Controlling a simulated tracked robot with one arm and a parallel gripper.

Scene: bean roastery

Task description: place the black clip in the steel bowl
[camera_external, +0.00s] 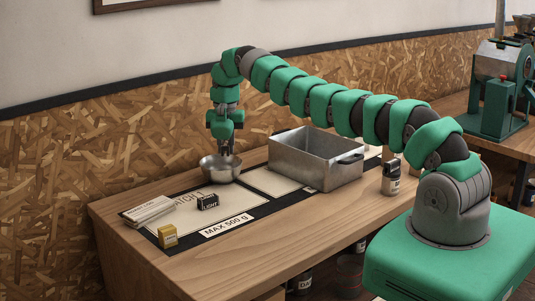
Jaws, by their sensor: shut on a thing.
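A steel bin (315,172) with dark handles stands right of the bowl. The bench's front middle is clear.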

